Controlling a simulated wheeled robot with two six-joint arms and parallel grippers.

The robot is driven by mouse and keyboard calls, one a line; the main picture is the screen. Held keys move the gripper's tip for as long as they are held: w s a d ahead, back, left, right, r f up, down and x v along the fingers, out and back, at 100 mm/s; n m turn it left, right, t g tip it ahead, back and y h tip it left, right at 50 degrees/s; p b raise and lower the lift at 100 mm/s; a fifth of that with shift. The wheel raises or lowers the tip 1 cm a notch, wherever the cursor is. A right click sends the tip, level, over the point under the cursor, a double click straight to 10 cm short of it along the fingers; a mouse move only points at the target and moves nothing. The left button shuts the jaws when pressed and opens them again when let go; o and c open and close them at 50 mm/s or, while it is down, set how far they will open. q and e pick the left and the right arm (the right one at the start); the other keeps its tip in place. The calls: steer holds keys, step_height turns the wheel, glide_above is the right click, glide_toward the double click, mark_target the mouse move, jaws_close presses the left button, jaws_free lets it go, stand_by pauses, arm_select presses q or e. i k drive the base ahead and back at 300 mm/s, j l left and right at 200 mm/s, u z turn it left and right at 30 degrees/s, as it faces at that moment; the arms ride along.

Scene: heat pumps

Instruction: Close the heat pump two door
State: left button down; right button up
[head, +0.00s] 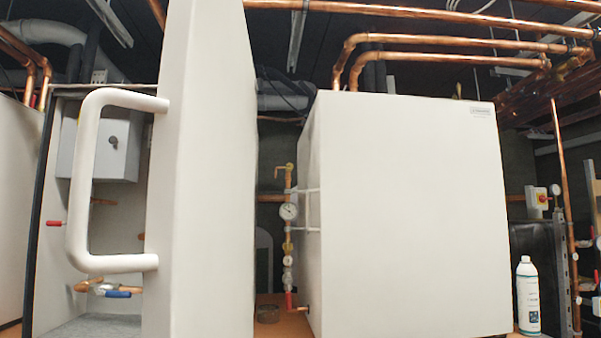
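The heat pump door (205,170) is a tall white panel at left centre in the head view, standing swung open and seen at an angle. Its large white handle (84,185) is a C-shaped bar on the panel's left side. To the left of and behind the panel, the open cabinet (42,215) shows its interior, with a grey box with a dark knob (112,145), copper pipe and valves with red and blue levers. No label on this unit can be read. Neither of my grippers is in view.
A closed white heat pump (405,215) stands to the right. A copper pipe with a gauge (288,212) stands between it and the door. A white bottle (527,295) stands at the right. Copper pipes (440,58) run overhead. Another white unit (18,190) is at far left.

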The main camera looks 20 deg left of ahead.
mark_target(197, 264)
steer(key=i+l+u, duration=0.1)
steer(key=u, duration=0.35)
steer(key=l+u, duration=0.2)
steer(key=u, duration=0.2)
steer(key=i+l+u, duration=0.1)
steer(key=u, duration=0.35)
steer(key=l+u, duration=0.1)
steer(key=u, duration=0.3)
steer(key=l+u, duration=0.1)
steer(key=u, duration=0.25)
